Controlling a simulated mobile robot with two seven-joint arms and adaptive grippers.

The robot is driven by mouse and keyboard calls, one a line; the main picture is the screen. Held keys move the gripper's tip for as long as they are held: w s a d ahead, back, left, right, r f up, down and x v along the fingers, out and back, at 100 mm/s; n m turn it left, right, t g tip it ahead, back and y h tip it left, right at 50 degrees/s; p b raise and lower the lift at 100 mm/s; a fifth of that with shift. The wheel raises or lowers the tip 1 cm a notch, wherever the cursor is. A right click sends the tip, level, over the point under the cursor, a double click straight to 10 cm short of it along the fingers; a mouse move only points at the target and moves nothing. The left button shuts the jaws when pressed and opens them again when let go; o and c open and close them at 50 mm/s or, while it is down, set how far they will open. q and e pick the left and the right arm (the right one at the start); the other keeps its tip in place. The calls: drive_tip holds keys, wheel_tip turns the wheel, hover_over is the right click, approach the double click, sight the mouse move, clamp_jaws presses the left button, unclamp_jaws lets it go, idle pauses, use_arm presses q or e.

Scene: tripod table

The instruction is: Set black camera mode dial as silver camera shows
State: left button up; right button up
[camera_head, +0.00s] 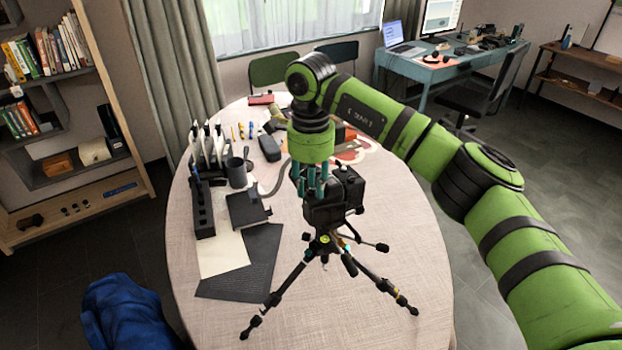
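The black camera (347,190) stands on a black tripod (323,246) on the round table (385,240). My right gripper (311,192) comes down from above with its teal fingers at the left part of the camera's top. The fingers overlap the camera in the picture, and I cannot tell whether they touch it or how far apart they are. The mode dial is hidden or too small to make out. I cannot make out a silver camera with certainty. My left gripper is not in view.
Left of the tripod are a dark mug (236,172), a black long holder (203,208), a black box (247,208) and a dark sheet (244,265). Behind are a dark case (270,147) and small items. The table's front right is clear beyond the tripod legs.

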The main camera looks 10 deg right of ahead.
clamp_jaws()
drive_tip(key=shift+f+n+b, duration=0.1)
drive_tip(key=shift+n+b, duration=0.35)
drive_tip(key=shift+n, duration=0.95)
unclamp_jaws()
